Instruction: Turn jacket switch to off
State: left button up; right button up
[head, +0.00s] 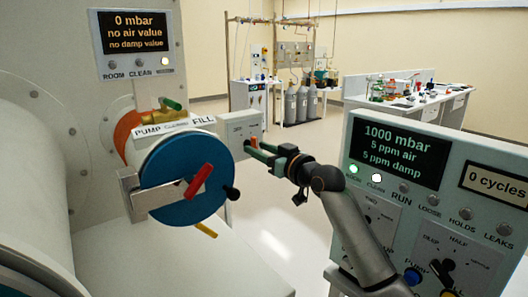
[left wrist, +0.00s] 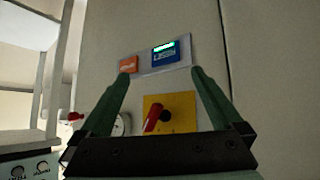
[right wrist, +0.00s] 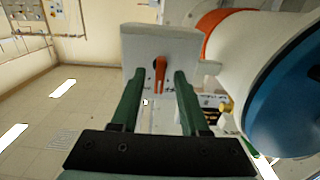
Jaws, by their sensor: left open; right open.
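A grey box (head: 240,128) on the side of the chamber carries a small orange-red switch handle (right wrist: 160,75), which points roughly up and down in the right wrist view. I cannot read a label on it. My right gripper (head: 257,150) is open in front of this box, its green fingers on either side of the handle, with a gap to each; contact is not visible. My left gripper (left wrist: 160,76) is open and empty, facing a panel with a red-handled switch (left wrist: 155,118) on a yellow plate (left wrist: 181,108). The left gripper is not in the head view.
The blue round door (head: 175,185) with a red handle stands left of my right gripper. A control panel (head: 400,190) reading 1000 mbar stands close on the right. A display (head: 137,32) reading 0 mbar is at upper left. Open floor (head: 295,185) lies between.

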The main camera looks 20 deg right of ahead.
pick_arm(q)
jog(key=shift+w+d+f+b, duration=0.25)
jog(key=shift+d+b, duration=0.2)
jog(key=shift+b, duration=0.25)
pick_arm(e)
jog(key=v, duration=1.2)
jog(key=shift+s, duration=0.2)
pick_arm(q)
jog(key=shift+a+f, duration=0.1)
pick_arm(e)
jog(key=shift+d, duration=0.1)
